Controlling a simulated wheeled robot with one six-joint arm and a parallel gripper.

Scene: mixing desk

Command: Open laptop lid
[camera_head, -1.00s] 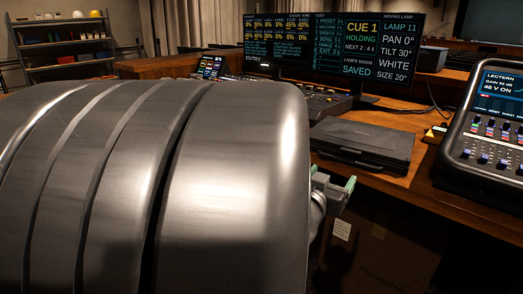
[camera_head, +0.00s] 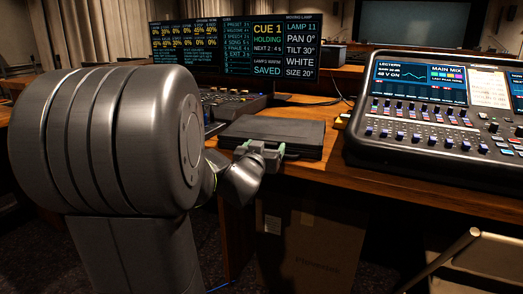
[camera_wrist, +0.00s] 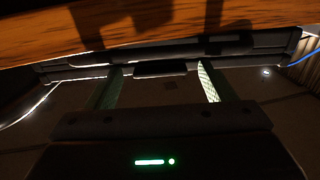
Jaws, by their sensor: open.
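The laptop (camera_head: 288,134) is a dark, flat, closed slab on the wooden desk, close to the front edge. My gripper (camera_head: 262,148) is at the laptop's near left side, with its pale green fingertips apart and nothing visible between them. I cannot tell whether it touches the laptop. In the wrist view my gripper (camera_wrist: 161,72) has its two fingers spread on either side of a small dark block on a long dark edge, which looks like the laptop's front. The picture is dim there.
A mixing console (camera_head: 440,115) stands on the right of the desk (camera_head: 335,176). Monitors (camera_head: 270,48) and a lighting console (camera_head: 232,103) stand behind the laptop. A cardboard box (camera_head: 310,235) is under the desk. A metal rail (camera_head: 452,258) shows at lower right.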

